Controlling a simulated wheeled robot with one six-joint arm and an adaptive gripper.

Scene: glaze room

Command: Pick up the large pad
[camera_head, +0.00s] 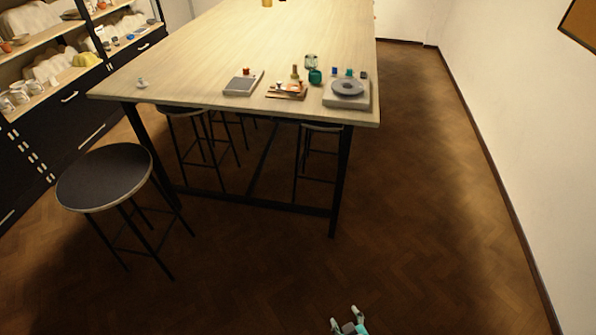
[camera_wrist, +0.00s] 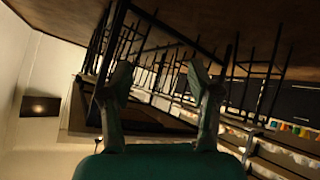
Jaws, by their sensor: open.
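Several flat things lie along the near end of the long wooden table (camera_head: 230,50) in the head view. One is a dark grey flat pad (camera_head: 240,87) with a small red-topped thing at its back edge. To its right is a brown flat board (camera_head: 284,95) with small things on it. Near the right corner is a pale grey slab (camera_head: 346,101) bearing a round grey disc (camera_head: 347,87). I cannot tell for certain which is the large pad. My gripper (camera_head: 346,318) is open and empty over the floor, well short of the table; its spread fingers show in the wrist view (camera_wrist: 157,80).
A round dark stool (camera_head: 104,177) stands at the left, and more stools (camera_head: 320,127) are under the table. Small teal jars (camera_head: 315,76) stand between board and slab. Shelves of pottery (camera_head: 45,70) line the left wall. Floor (camera_head: 430,190) is clear at the right.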

